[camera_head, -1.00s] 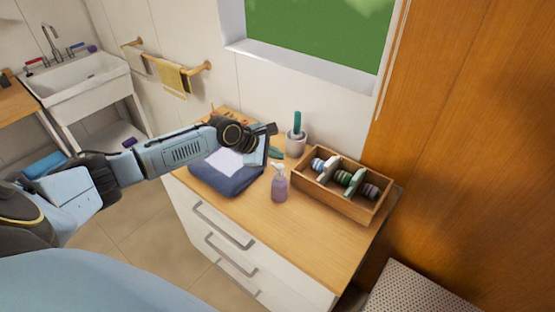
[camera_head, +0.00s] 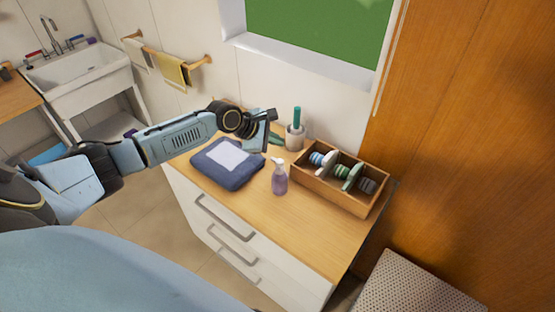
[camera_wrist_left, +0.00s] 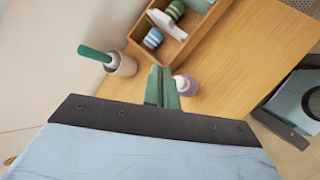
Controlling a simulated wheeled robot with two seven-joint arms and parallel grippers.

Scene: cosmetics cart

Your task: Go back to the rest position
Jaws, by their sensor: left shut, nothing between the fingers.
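My left gripper (camera_head: 275,138) reaches in from the left over the back of the wooden counter top. Its green fingers (camera_wrist_left: 161,88) are closed together with nothing between them in the left wrist view. The gripper appears above the counter, between the folded blue towel (camera_head: 213,177) and the grey cup (camera_head: 295,139). A lighter cloth (camera_head: 229,155) lies on the towel.
A purple pump bottle (camera_head: 280,180) stands near the counter's middle. A wooden box (camera_head: 335,197) with several striped items stands at right. The cup holds a green-handled thing (camera_head: 297,117). The front right counter is clear. A wooden panel (camera_head: 470,140) rises at right.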

